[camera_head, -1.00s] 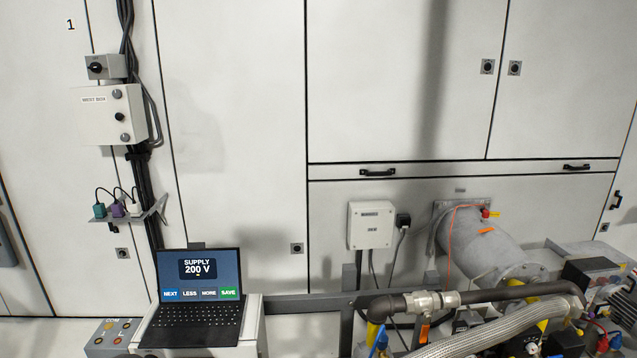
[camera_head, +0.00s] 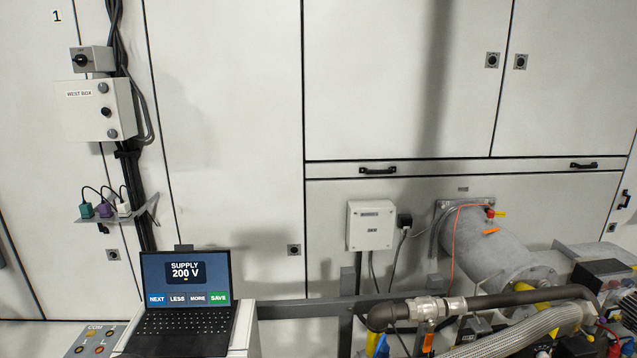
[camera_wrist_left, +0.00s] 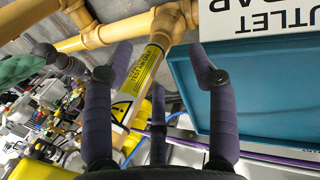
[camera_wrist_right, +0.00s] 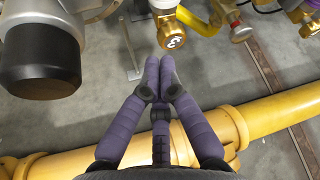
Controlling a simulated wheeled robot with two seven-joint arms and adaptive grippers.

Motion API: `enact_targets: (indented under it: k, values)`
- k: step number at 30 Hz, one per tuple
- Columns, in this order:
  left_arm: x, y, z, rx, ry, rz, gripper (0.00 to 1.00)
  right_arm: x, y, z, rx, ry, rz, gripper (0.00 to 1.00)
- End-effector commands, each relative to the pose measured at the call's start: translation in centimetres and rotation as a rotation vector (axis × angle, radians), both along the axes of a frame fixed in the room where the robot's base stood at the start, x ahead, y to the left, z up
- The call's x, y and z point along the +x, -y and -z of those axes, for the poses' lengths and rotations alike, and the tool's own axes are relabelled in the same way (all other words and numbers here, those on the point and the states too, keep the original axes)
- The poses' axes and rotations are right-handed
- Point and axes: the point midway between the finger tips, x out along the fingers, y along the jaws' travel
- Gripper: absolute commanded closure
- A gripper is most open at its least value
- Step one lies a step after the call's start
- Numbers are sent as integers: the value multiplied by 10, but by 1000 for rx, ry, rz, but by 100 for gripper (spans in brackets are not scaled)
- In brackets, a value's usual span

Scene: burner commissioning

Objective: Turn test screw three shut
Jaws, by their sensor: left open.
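In the right wrist view a brass fitting (camera_wrist_right: 172,36) points toward my right gripper. Its end has a white mark that may be a 3, but I cannot be sure. My right gripper (camera_wrist_right: 160,64) has its purple fingers drawn together, with nothing seen between them, just short of the fitting. My left gripper (camera_wrist_left: 163,58) is open, its fingers spread in front of a yellow pipe with a warning label (camera_wrist_left: 139,82). Neither gripper shows in the head view.
A thick yellow pipe (camera_wrist_right: 270,112) crosses below my right gripper; a dark cylinder (camera_wrist_right: 40,58) stands at its left. In the head view are a laptop (camera_head: 185,320) reading SUPPLY 200 V and a silver braided hose (camera_head: 520,330).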

Motion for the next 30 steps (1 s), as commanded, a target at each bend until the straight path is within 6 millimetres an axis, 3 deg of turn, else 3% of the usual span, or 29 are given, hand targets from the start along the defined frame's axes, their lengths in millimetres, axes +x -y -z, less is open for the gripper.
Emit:
enact_targets:
  k: [12, 30]
  values:
    - [0, 0, 0, 0, 0, 0, 42, 40, -4, 0, -1, -1, -2, 100]
    - [0, 0, 0, 0, 0, 0, 42, 43, -3, 0, -1, -1, 0, 100]
